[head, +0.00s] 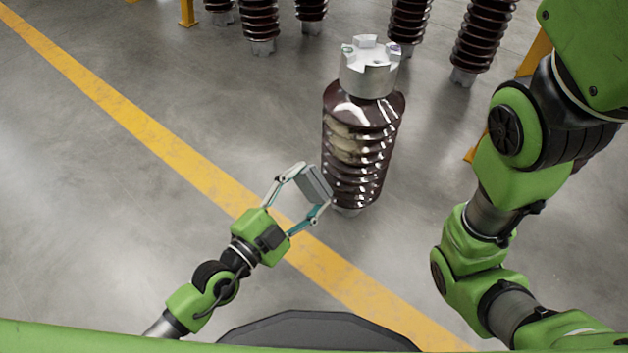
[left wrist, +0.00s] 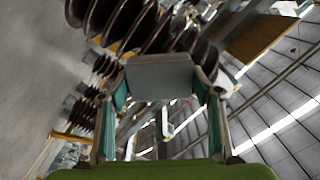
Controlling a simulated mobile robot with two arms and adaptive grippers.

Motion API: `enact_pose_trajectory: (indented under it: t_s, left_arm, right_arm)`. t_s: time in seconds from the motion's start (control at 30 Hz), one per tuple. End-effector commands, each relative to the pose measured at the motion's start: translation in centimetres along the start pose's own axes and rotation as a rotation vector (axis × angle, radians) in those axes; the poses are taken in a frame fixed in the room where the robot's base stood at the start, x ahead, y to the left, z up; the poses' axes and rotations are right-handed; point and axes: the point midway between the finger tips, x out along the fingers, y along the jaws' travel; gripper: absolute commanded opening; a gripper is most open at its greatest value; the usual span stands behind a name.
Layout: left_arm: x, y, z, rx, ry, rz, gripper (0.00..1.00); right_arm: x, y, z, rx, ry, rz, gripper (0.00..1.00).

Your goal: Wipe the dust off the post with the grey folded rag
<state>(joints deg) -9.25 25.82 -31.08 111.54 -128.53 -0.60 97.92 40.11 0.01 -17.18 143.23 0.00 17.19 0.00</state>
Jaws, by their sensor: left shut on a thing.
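The post (head: 362,150) is a dark brown, glossy ribbed insulator with a silver metal cap, standing upright on the floor. Pale dusty-looking patches show on its upper ribs, mixed with bright reflections. My left gripper (head: 312,188) is shut on the grey folded rag (head: 316,182), beside the lower left ribs of the post. In the left wrist view the rag (left wrist: 160,78) sits between the fingertips, with the post's ribs (left wrist: 120,22) just beyond. I cannot tell whether the rag touches the post. My right arm shows at the right, but its gripper is out of view.
Several more brown insulators (head: 484,38) stand at the back. A yellow floor line (head: 180,150) runs diagonally past the post. A yellow post (head: 187,12) stands at the back left. The grey floor (head: 90,210) on the left is clear.

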Motion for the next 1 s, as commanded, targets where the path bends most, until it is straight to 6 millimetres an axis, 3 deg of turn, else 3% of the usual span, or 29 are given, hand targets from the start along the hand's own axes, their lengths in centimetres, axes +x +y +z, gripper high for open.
enact_pose_trajectory:
  t_s: [0.5,1.0]
  left_arm:
    - [4.9,0.0,-0.1,0.001,0.002,-0.002,0.41]
    - [5.6,0.0,0.0,0.001,0.0,0.0,0.41]
  right_arm:
    - [-0.3,-0.1,-0.1,0.0,0.001,0.0,0.4]
    - [-0.3,-0.1,-0.2,0.0,0.001,-0.001,0.4]
